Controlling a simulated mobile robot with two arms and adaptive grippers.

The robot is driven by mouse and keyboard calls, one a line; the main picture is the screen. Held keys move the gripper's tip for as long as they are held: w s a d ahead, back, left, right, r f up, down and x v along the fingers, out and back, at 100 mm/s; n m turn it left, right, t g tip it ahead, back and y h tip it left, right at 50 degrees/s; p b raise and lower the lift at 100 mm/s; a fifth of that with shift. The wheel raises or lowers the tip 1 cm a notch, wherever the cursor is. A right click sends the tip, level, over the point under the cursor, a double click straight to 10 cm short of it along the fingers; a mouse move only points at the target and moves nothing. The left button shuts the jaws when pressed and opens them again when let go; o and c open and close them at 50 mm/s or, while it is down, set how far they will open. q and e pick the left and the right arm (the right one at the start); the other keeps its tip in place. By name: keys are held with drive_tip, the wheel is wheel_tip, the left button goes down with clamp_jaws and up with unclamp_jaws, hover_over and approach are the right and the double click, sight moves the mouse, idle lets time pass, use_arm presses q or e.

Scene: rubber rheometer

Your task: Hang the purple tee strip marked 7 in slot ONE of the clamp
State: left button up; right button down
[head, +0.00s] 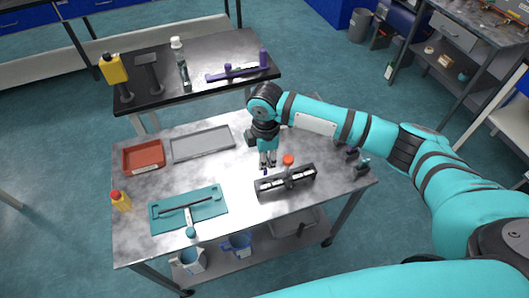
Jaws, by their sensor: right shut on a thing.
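My right gripper (267,160) points down over the middle of the grey table, just behind the left part of the clamp. It is shut on a small dark purple piece (265,172), which looks like the tee strip. Only a little of it shows below the fingertips, and no number can be read. The clamp (299,184) is a long dark bar with pale marks on its front. The slot labels are too small to read, and I cannot tell whether the strip touches the clamp. My left gripper is not in view.
An orange-red knob (288,159) is behind the clamp. A teal mat (217,208) with a tool lies left, a red tray (144,168) and grey tray (203,155) behind it. Small dark items (362,169) stand right.

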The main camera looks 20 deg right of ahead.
drive_tip(key=shift+w+a+f+n, duration=0.1)
drive_tip(key=shift+w+f+n, duration=0.05)
drive_tip(key=shift+n, duration=0.15)
drive_tip(key=shift+f, duration=0.1)
drive_tip(key=shift+a, duration=0.1)
drive_tip(key=shift+p, duration=0.55)
use_arm(q)
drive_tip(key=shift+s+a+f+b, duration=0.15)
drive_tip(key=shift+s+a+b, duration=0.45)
drive_tip(key=shift+b, duration=0.2)
use_arm(e)
wheel_tip(320, 180, down, 4)
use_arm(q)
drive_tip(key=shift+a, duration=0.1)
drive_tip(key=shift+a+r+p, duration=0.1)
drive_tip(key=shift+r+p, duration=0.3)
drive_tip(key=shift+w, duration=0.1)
